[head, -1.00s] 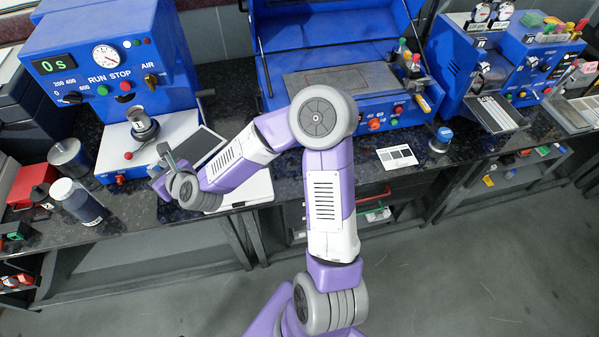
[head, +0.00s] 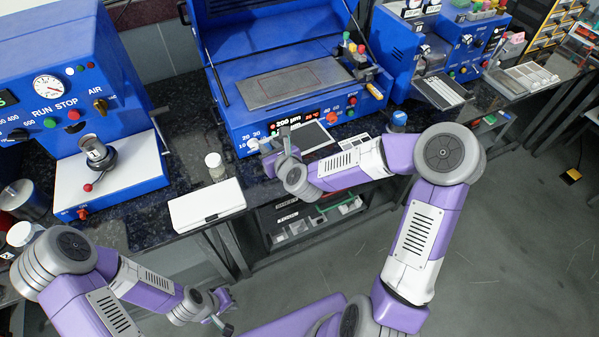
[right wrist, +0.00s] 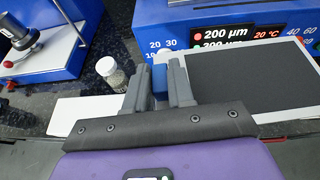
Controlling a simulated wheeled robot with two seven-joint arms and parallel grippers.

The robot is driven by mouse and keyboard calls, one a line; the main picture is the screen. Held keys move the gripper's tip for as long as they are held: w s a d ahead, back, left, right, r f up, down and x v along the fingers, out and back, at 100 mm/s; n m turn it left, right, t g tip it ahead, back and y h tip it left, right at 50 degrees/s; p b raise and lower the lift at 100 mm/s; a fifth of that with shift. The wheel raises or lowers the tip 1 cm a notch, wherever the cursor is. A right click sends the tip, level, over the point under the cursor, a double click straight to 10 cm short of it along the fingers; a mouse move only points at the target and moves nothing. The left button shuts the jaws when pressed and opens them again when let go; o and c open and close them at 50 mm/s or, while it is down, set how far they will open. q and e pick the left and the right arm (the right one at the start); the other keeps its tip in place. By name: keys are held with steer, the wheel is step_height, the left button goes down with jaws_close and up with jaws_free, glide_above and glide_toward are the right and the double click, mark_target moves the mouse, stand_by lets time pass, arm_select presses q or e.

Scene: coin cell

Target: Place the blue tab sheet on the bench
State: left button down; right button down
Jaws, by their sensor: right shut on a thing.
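The blue tab sheet is a dark rectangle with a white border; it shows in the right wrist view (right wrist: 250,78) and in the head view (head: 309,139). Its blue tab (right wrist: 160,77) is between the fingers of my right gripper (right wrist: 165,85), which is shut on it. In the head view my right gripper (head: 276,154) is at the bench's front, before the middle blue machine. I cannot tell whether the sheet touches the bench (head: 190,110). My left gripper (head: 226,311) is open and empty, low in front of the bench.
The middle blue machine (head: 235,130) with its open lid stands right behind the sheet. A white case (head: 206,205) and a small vial (head: 215,166) are left of my right gripper. A patterned card (head: 346,142) and a blue-capped jar (head: 398,120) are on the right.

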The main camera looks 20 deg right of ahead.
steer(key=s+a+f+n+g+y, duration=0.1)
steer(key=s+a+f+n+y, duration=0.2)
steer(key=a+f, duration=0.45)
steer(key=y+b, duration=0.1)
steer(key=b, duration=0.1)
glide_above(260, 200)
steer(key=shift+n, duration=0.3)
step_height(260, 200, down, 7)
steer(key=shift+r, duration=0.1)
steer(key=shift+f+b, duration=0.5)
steer(key=shift+f, duration=1.55)
steer(key=shift+r, duration=0.1)
steer(key=c, duration=1.4)
jaws_free()
steer(key=shift+f, duration=0.2)
steer(key=o, duration=0.4)
steer(key=shift+r, duration=0.1)
